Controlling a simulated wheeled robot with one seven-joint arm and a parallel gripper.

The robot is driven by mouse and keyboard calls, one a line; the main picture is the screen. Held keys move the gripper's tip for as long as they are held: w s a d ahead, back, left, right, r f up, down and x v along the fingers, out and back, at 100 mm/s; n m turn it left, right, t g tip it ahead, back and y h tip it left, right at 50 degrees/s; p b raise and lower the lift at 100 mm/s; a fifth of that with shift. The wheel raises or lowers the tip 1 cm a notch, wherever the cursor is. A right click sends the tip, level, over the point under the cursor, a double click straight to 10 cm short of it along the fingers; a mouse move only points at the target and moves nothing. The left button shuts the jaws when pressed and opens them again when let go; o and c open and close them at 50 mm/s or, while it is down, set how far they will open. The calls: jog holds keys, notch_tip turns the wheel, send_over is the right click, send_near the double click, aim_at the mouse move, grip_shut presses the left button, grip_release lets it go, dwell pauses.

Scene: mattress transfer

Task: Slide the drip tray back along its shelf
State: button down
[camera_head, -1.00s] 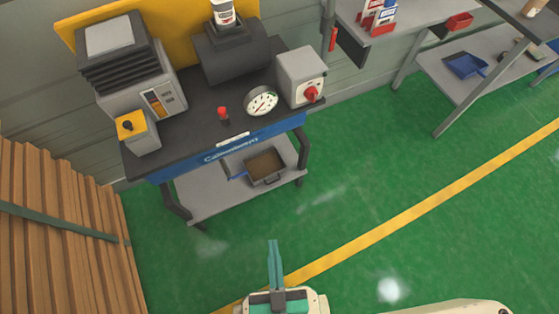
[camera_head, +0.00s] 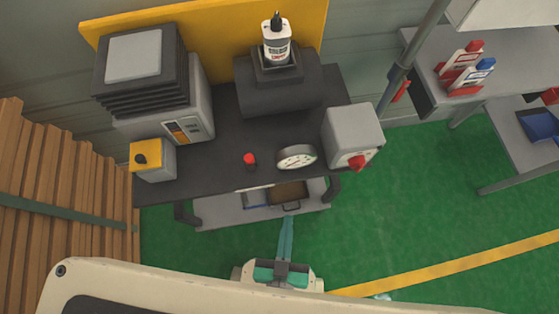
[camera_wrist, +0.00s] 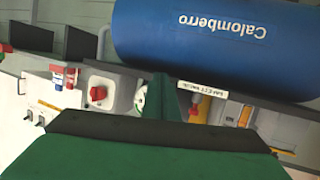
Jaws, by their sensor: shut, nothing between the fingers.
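The drip tray, a dark shallow tray with a brown inside (camera_head: 289,191) and a handle at its front, sits on the grey lower shelf (camera_head: 220,212) under the bench. The bench top hides its back part. My gripper (camera_head: 288,220) has its teal fingers shut and empty. In the head view the fingertips point at the shelf's front, just below the tray's handle; I cannot tell whether they touch. In the wrist view my green gripper (camera_wrist: 166,88) shows, but the tray cannot be made out there.
The dark bench top (camera_head: 225,150) above carries a gauge (camera_head: 296,157), a red button (camera_head: 250,159) and a grey switch box (camera_head: 352,135). A blue cylinder (camera_wrist: 215,45) fills the upper wrist view. Wooden slats (camera_head: 60,200) stand left. Green floor (camera_head: 420,200) is clear at right.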

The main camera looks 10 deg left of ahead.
jog(key=w+d+f+n+g, duration=0.2)
jog(key=d+f+n+g, duration=0.1)
jog(key=f, duration=0.9)
jog(key=w+d+f+n+g+h, duration=0.1)
jog(key=w+d+f+n+g, duration=0.15)
jog(key=f, duration=0.95)
jog(key=w+d+f+n+g, duration=0.2)
jog(key=d+f+n+g, duration=0.1)
jog(key=f, duration=1)
jog(key=w+f+n+g+y, duration=0.1)
jog(key=w+f+n+g, duration=0.1)
jog(key=f, duration=0.2)
jog(key=w+f+n+g+y, duration=0.1)
jog(key=w+f+n+g, duration=0.1)
jog(key=w+f+n, duration=0.1)
jog(key=w+f+n+g+y, duration=0.1)
jog(key=w+f+n+g, duration=0.1)
jog(key=f, duration=0.2)
jog(key=shift+w+a+f+n, duration=0.1)
jog(key=shift+w+f+n, duration=0.15)
jog(key=shift+w+f, duration=0.15)
send_over(279, 206)
jog(key=d, duration=0.1)
jog(key=shift+w+f, duration=0.1)
jog(key=shift+f, duration=0.75)
